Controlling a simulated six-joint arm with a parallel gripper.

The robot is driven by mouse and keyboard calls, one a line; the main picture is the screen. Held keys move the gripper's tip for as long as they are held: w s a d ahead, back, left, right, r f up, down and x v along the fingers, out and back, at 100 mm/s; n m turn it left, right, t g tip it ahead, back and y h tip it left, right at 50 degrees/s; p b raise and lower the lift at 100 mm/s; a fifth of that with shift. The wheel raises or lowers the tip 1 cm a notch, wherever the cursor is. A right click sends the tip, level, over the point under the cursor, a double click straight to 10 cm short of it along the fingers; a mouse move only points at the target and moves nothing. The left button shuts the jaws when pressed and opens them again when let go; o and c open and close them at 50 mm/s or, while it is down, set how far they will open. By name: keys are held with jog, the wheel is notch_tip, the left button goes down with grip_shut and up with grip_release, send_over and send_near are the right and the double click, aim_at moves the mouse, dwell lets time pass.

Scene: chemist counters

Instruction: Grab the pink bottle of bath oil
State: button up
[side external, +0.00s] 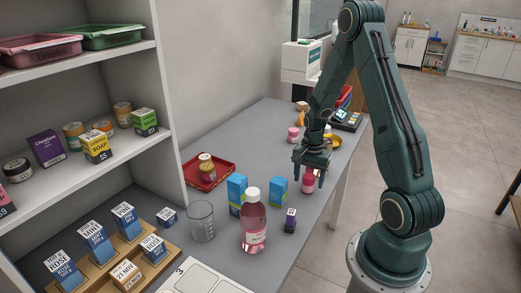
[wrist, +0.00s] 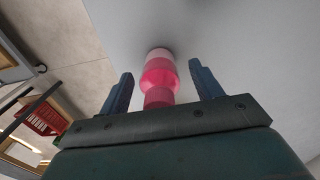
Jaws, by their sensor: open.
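A small pink bottle (side external: 309,182) stands on the grey counter near its right edge. In the wrist view the pink bottle (wrist: 159,76) shows between the two fingers, with space on both sides. My gripper (side external: 308,176) points down over this bottle, open, one finger on each side. In the wrist view the gripper (wrist: 163,80) holds nothing. A larger pink bottle with a white cap (side external: 253,227) stands nearer the camera. Another small pink bottle (side external: 293,134) stands farther back. I cannot read the labels, so I cannot tell which is bath oil.
Blue boxes (side external: 278,191) and a small dark purple box (side external: 290,221) stand left of and in front of the gripper. A glass beaker (side external: 201,222) and a red tray (side external: 222,183) are further left. A card terminal (side external: 345,119) sits behind. Shelves (side external: 90,153) rise at left.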

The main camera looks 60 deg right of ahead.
dwell(0.3)
jog(key=c, duration=1.1)
jog(key=shift+r, duration=0.15)
notch_tip(320, 180, up, 20)
jog(key=shift+f, duration=0.1)
dwell(0.5)
